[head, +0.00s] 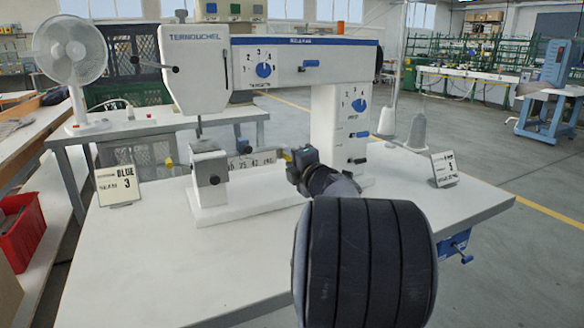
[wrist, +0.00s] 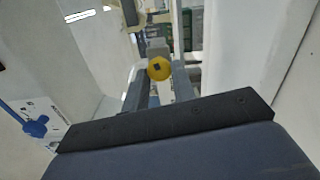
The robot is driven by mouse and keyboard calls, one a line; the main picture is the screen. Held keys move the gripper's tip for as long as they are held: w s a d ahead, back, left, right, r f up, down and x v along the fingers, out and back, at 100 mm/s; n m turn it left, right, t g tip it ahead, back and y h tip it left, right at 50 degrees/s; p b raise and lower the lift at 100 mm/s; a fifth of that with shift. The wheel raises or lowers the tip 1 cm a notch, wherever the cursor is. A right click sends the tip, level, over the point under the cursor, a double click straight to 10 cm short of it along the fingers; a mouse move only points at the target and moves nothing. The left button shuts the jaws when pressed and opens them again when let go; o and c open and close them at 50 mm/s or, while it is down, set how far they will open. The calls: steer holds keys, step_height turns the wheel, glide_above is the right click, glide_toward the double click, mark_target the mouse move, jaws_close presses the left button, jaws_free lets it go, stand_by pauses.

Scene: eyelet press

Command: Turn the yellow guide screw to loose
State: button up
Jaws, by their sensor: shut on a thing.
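The yellow guide screw (wrist: 159,68) shows in the wrist view as a round yellow head with a small dark square in its middle. The fingers of my gripper (wrist: 160,82) stand on its left and right, shut on it. In the head view a bit of yellow (head: 287,156) shows at the tip of my gripper (head: 291,158), at the right end of the ruled guide bar (head: 252,161). My gripper hides most of the screw there, and its turn position cannot be told.
The white sewing machine (head: 330,110) stands over the table (head: 130,265). Signs (head: 118,186) and (head: 444,168) stand on both sides. The front table is clear.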

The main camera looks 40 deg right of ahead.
steer(key=n+b, duration=0.1)
steer(key=n, duration=0.1)
steer(key=n+b, duration=0.1)
steer(key=n, duration=0.1)
steer(key=shift+f, duration=0.3)
steer(key=shift+n+b, duration=1)
steer(key=shift+n, duration=0.6)
steer(key=shift+r, duration=0.1)
steer(key=o, duration=1)
steer(key=shift+c, duration=0.2)
steer(key=shift+r, duration=0.1)
steer(key=p+v, duration=0.2)
steer(key=v, duration=0.9)
